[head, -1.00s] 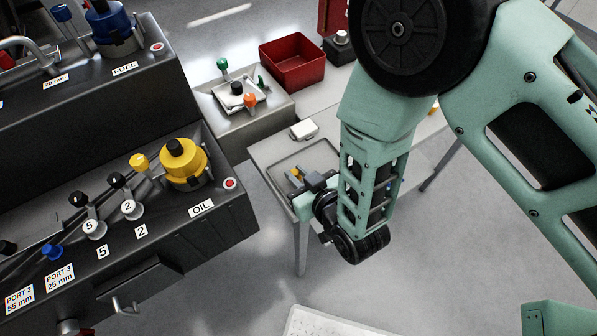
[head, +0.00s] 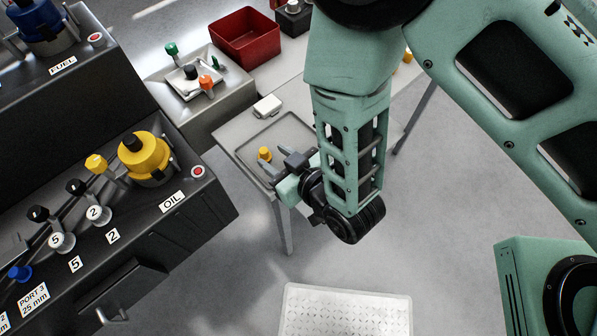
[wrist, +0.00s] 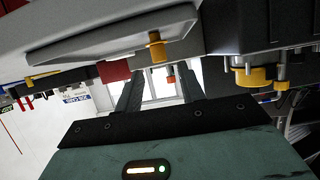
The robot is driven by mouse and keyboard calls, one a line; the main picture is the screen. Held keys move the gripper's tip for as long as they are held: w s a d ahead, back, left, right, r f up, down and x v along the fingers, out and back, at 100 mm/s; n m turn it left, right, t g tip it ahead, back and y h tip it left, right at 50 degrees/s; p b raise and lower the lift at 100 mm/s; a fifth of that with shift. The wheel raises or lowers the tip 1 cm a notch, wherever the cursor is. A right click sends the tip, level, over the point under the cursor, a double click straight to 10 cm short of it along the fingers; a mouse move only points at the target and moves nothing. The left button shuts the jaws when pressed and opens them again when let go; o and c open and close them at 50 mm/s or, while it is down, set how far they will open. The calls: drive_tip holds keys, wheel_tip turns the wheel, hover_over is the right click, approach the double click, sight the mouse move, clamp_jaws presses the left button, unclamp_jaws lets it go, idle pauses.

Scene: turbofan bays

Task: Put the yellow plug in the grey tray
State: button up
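The yellow plug (head: 264,153) stands upright in the grey tray (head: 286,127) on the side table, near the tray's left side. In the wrist view the picture is turned over, and the plug (wrist: 157,48) shows against the tray (wrist: 95,42) beyond my fingers. My gripper (head: 274,160) is beside the plug, at the tray's near edge. In the wrist view its two fingers (wrist: 161,92) are wide apart with nothing between them. The plug appears clear of both fingers. My forearm hides the tray's right part.
A small white box (head: 267,107) lies behind the tray. A red bin (head: 245,37) and a pedestal with green and orange knobs (head: 205,82) stand further back. The dark OIL console (head: 195,215) is on the left. A white perforated surface (head: 345,310) is at the bottom.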

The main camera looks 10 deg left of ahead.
drive_tip(key=p+v, duration=0.1)
drive_tip(key=v, duration=0.7)
drive_tip(key=shift+d, duration=0.15)
drive_tip(key=shift+s, duration=0.15)
drive_tip(key=w+d+r+m+g+h, duration=0.25)
drive_tip(key=w+r+g+h, duration=0.2)
drive_tip(key=r, duration=0.45)
drive_tip(key=s+d+r+g+h, duration=0.2)
drive_tip(key=s+d+r, duration=0.2)
drive_tip(key=d, duration=0.3)
drive_tip(key=s+d+r+g+h, duration=0.2)
drive_tip(key=s+d+r+h, duration=0.1)
drive_tip(key=d+r, duration=0.3)
drive_tip(key=shift+s+d+r, duration=0.35)
drive_tip(key=shift+s+d, duration=0.2)
